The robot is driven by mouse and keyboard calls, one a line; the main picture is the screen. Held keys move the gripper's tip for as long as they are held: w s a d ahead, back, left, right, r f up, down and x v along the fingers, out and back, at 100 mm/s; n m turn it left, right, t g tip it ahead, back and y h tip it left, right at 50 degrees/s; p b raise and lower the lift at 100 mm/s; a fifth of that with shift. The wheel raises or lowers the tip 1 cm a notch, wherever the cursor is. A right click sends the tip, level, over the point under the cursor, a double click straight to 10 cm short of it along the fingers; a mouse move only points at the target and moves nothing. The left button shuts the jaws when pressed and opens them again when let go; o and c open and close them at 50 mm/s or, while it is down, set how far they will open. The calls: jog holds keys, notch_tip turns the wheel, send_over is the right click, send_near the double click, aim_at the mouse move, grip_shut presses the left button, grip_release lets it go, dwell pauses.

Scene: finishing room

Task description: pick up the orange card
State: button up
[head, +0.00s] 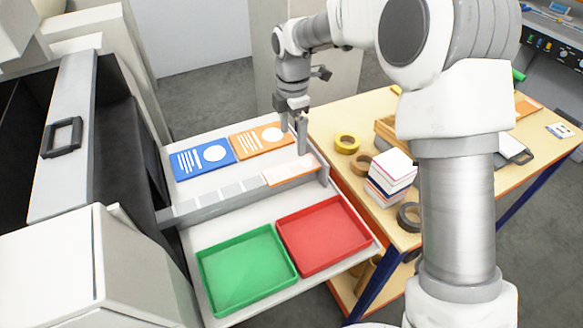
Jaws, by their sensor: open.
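The orange card (262,141) lies flat on the upper white shelf of the machine at the left, with white lines and a white circle on its face. It sits to the right of a blue card (203,158) of the same style. My gripper (297,150) points down over the right end of the orange card, its fingers apart and empty. The fingers hide a little of the card's right edge. I cannot tell whether they touch it.
A small white panel with an orange edge (291,171) is on the divider in front. Below are a green tray (246,270) and a red tray (323,235). A wooden table (327,117) at the right holds tape rolls (347,143) and a paper stack (391,170).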

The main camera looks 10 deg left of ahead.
aim_at(293, 167)
notch_tip(293, 167, down, 9)
jog(key=shift+s+d+f+p, duration=0.1)
jog(key=shift+s+p, duration=0.05)
jog(key=shift+p, duration=0.55)
jog(key=shift+c, duration=0.2)
jog(key=c, duration=1.2)
